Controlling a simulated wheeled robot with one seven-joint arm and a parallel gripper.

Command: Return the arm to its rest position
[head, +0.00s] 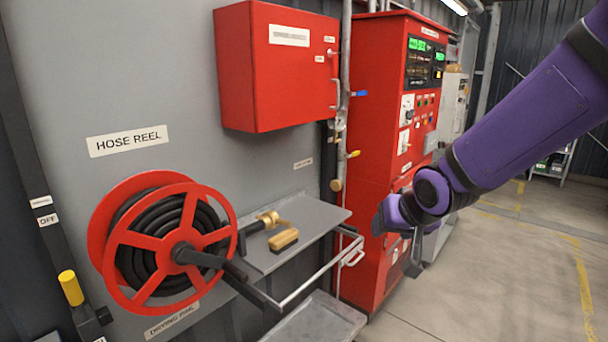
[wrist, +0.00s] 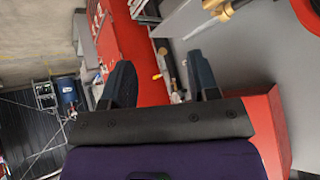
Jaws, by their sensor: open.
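My purple arm reaches in from the upper right in the head view. My gripper (head: 412,258) hangs in front of the red control cabinet, to the right of the grey shelf, and its fingers are partly hidden there. In the wrist view my gripper (wrist: 160,85) shows two dark fingers spread apart with nothing held between them. The red cabinet (wrist: 128,45) lies beyond the fingers.
The red control cabinet (head: 373,110) stands close behind my gripper. A shelf (head: 310,222) with a brass nozzle (head: 268,219) and a brush (head: 284,239) juts out at left, beside a hose reel (head: 125,240). Floor (head: 510,270) at right is clear.

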